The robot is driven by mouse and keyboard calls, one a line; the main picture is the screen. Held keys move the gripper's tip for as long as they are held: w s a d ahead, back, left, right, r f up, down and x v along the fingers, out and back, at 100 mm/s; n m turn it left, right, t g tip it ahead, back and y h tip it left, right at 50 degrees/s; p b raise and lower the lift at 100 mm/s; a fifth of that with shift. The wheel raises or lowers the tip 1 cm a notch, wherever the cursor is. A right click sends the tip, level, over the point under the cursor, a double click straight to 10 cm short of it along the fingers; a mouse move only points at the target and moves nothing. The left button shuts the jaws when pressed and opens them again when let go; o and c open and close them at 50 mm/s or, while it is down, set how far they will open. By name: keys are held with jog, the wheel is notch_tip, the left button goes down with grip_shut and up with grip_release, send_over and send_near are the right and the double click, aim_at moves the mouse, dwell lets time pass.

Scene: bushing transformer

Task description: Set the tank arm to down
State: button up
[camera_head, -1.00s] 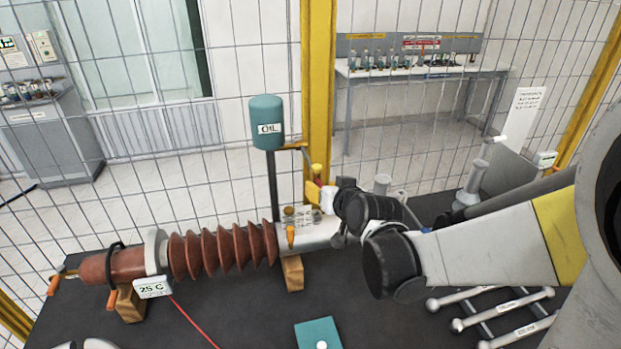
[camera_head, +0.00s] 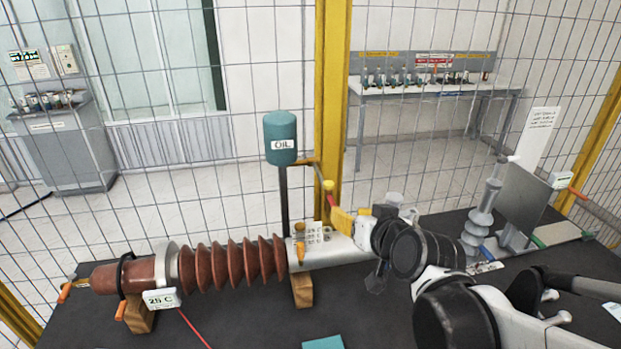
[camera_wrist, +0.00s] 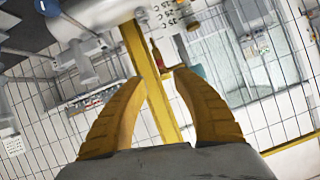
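The teal tank labelled OIL (camera_head: 280,150) stands upright on a dark post behind the brown ribbed bushing (camera_head: 235,265). My gripper (camera_head: 335,208) is just below and right of this knob, above the bushing's pale end tube. In the wrist view my gripper (camera_wrist: 175,72) has its yellow fingers apart. A small red piece (camera_wrist: 156,53) shows beyond the fingertips, not clearly between them.
An orange valve lever (camera_head: 300,251) and a label plate stand on the tube close to my gripper. A yellow fence post (camera_head: 332,80) and wire mesh rise directly behind. A grey insulator (camera_head: 480,220) stands at right. The dark tabletop in front is mostly clear.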

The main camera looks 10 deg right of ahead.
jog(key=shift+s+r, duration=0.3)
jog(key=shift+s, duration=0.35)
jog(key=shift+d, duration=0.1)
jog(key=s+a+f+n+g+h+b, duration=0.1)
jog(key=s+f+g+b, duration=0.5)
jog(key=s+f+b, duration=0.5)
notch_tip(320, 180, down, 6)
jog(key=s, duration=0.3)
